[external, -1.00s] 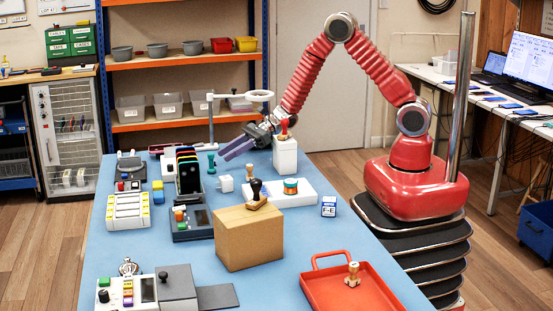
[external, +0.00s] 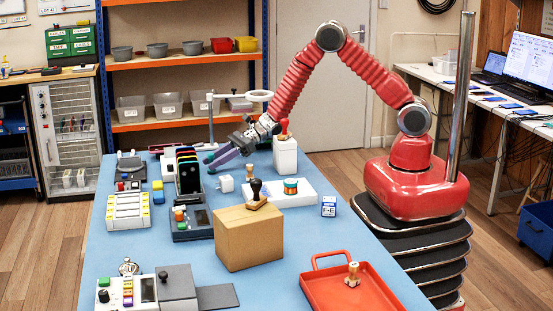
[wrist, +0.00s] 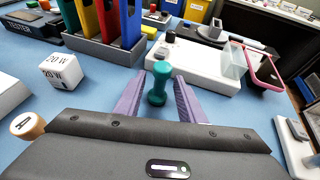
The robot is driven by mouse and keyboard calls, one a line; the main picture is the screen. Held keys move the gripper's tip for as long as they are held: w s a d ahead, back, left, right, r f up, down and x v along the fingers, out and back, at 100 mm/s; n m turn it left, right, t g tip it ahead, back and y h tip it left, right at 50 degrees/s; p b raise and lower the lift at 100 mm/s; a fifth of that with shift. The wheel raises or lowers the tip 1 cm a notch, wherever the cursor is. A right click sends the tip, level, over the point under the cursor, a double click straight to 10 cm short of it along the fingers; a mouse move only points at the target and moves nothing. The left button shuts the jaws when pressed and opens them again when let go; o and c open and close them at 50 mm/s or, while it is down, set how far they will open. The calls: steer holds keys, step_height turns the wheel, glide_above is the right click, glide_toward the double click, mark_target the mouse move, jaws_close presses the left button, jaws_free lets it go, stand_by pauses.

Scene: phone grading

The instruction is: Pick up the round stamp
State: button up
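A teal stamp-like piece (wrist: 158,82) with a rounded knob and narrow waist stands upright on the blue table, between my gripper's purple fingers. My gripper (wrist: 158,95) is open, with a gap on both sides of the piece. In the external view my gripper (external: 213,160) is low at the far side of the table, and its fingers mostly hide the teal piece. Other stamps are a red-handled one (external: 284,128) on a white block, a dark one with a wooden handle (external: 256,190) and a wooden one (external: 352,275) in the red tray. Which is the round stamp is not labelled.
A rack of coloured slabs (external: 188,172) stands close left of my gripper. A white cube charger (wrist: 62,72) and a white device (wrist: 195,62) are near the teal piece. A cardboard box (external: 248,238) and a red tray (external: 312,292) are nearer the camera.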

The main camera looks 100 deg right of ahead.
steer(key=shift+w+a+f, duration=0.15)
steer(key=shift+w+f, duration=0.05)
steer(key=shift+w, duration=0.35)
jaws_close()
stand_by(0.4)
